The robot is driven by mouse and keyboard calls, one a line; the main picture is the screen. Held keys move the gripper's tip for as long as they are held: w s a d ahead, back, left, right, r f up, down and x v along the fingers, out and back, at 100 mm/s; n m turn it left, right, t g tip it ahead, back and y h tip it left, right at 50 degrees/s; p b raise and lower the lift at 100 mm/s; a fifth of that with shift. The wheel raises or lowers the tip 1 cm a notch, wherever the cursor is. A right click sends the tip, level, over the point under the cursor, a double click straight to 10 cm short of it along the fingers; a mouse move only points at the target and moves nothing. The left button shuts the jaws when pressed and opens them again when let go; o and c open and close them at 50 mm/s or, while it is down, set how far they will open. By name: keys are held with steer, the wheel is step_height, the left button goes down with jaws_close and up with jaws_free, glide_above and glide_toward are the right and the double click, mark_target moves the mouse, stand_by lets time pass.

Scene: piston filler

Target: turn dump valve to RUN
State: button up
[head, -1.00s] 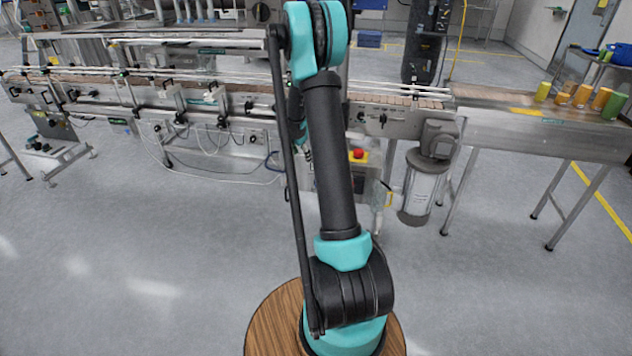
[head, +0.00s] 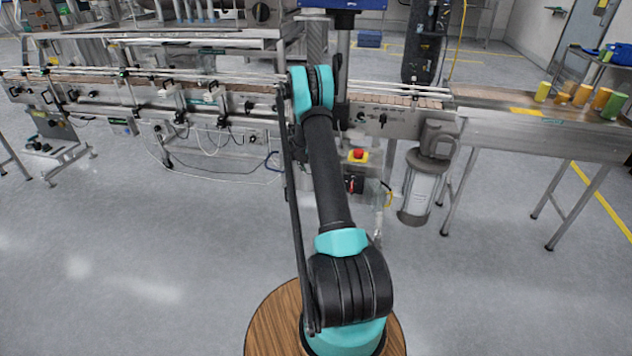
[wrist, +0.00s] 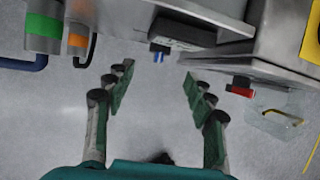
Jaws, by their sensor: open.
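My gripper (wrist: 158,88) is open and empty in the wrist view, its two fingers apart above the grey floor. In the head view it is hidden behind my arm. I cannot tell for certain which part is the dump valve. In the wrist view, a small blue-tipped part (wrist: 159,54) under a dark block lies ahead, just beyond the gap between the fingertips. A red part (wrist: 240,89) on a dark body is at the right, apart from the right finger. No RUN marking is readable.
Pipes with a green band (wrist: 44,25) and an orange band (wrist: 77,40) are at the wrist view's upper left. In the head view, a conveyor (head: 400,120) crosses behind my arm, with a red stop button (head: 358,155) and a grey motor (head: 418,190) below. The near floor is clear.

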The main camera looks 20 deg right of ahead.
steer(key=x, duration=1)
steer(key=c, duration=1.2)
steer(key=shift+o, duration=0.2)
steer(key=shift+d, duration=0.1)
steer(key=t+y, duration=0.1)
steer(key=y, duration=0.1)
steer(key=shift+s+d+m+t+y, duration=0.2)
steer(key=shift+d+m+t+y, duration=0.1)
steer(key=shift+m+t, duration=0.1)
steer(key=shift+s+d+t+y, duration=0.15)
steer(key=shift+t+y, duration=0.65)
steer(key=shift+y, duration=0.2)
steer(key=shift+m, duration=0.3)
